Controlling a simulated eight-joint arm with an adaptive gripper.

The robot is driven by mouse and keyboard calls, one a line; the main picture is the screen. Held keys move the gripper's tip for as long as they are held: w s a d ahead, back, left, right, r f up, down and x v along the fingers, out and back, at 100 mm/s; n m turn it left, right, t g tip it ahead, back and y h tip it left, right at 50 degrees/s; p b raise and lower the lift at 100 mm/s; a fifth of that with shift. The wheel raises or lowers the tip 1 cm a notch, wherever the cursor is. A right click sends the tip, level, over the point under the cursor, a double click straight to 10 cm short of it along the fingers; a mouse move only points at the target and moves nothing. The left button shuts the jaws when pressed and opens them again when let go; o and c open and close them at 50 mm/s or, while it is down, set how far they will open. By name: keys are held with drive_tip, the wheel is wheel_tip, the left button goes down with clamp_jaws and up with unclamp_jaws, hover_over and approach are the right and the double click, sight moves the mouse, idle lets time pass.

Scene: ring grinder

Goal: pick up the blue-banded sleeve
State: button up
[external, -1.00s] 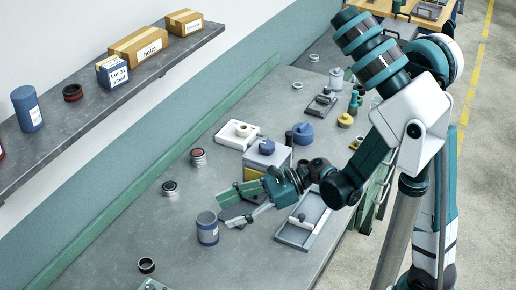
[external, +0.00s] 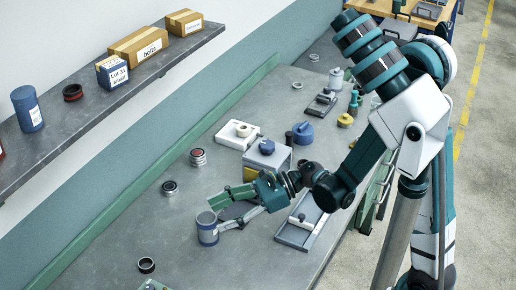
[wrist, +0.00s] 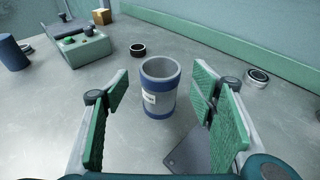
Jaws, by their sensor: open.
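The blue-banded sleeve (external: 207,229) stands upright on the grey bench in the external view. It is a grey hollow cylinder with blue bands and a small white label. It also shows in the wrist view (wrist: 159,88), between the two green finger pads and a little beyond their tips. My gripper (external: 222,212) is open and empty, just right of the sleeve in the external view. In the wrist view the gripper (wrist: 165,100) has its fingers spread wide, one on each side of the sleeve. I cannot tell whether a finger touches it.
A dark ring (external: 146,265) and a small round tin (external: 169,187) stand on the bench, apart from the sleeve. A grey tray (external: 293,236) lies right of my gripper. A green-grey box (wrist: 83,48) with knobs is beyond the sleeve. A shelf (external: 95,95) runs along the wall.

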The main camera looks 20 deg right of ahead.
sight(206, 220)
drive_tip(key=shift+b+x, duration=0.7)
drive_tip(key=shift+x, duration=1.9)
drive_tip(key=shift+d, duration=0.1)
drive_tip(key=c, duration=1)
